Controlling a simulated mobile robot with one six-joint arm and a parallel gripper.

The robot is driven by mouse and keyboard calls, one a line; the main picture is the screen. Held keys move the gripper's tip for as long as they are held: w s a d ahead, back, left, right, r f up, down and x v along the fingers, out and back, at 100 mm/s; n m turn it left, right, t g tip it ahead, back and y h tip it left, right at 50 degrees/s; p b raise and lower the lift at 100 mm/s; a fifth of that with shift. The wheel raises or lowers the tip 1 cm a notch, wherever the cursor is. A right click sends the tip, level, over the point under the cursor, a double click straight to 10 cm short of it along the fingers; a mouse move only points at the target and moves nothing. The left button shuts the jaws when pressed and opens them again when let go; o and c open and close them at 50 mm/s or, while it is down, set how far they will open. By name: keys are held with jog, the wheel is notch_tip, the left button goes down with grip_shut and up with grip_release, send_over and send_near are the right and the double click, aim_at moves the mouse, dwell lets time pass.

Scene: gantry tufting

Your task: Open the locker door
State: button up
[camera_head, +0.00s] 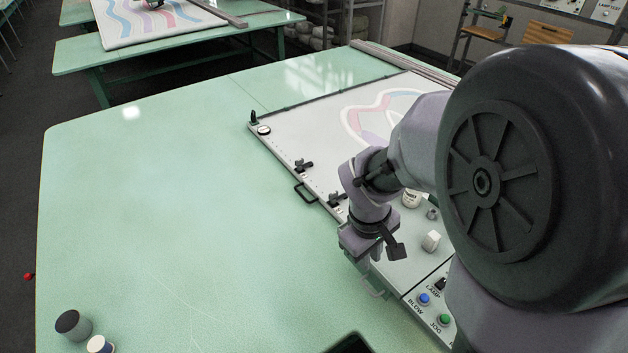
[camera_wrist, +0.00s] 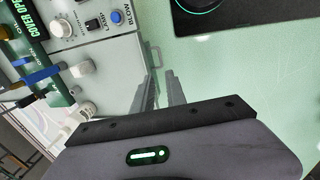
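I cannot make out a locker or its door in either view. My gripper (camera_head: 374,284) hangs over the right part of the green table in the head view, close to the front-left edge of the white frame board. In the wrist view my gripper (camera_wrist: 160,90) shows two thin grey fingers standing apart, with nothing visible between them. Green tabletop and the edge of a grey control panel (camera_wrist: 115,60) lie beyond the fingers.
The board (camera_head: 300,150) carries clamps, a white block (camera_head: 431,241) and blue and green buttons. The left and middle of the green table (camera_head: 170,200) are clear. A second table (camera_head: 190,45) stands behind.

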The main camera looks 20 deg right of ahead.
aim_at(370, 291)
jog(key=d+f+b, duration=0.1)
jog(key=f+b, duration=0.1)
jog(key=f, duration=0.3)
jog(key=d+f+b, duration=0.1)
jog(key=f+b, duration=0.1)
jog(key=f, duration=0.4)
jog(key=w+d+f+b, duration=0.1)
jog(key=f+b, duration=0.1)
jog(key=f, duration=0.4)
grip_shut()
jog(key=shift+w, duration=0.1)
dwell(0.5)
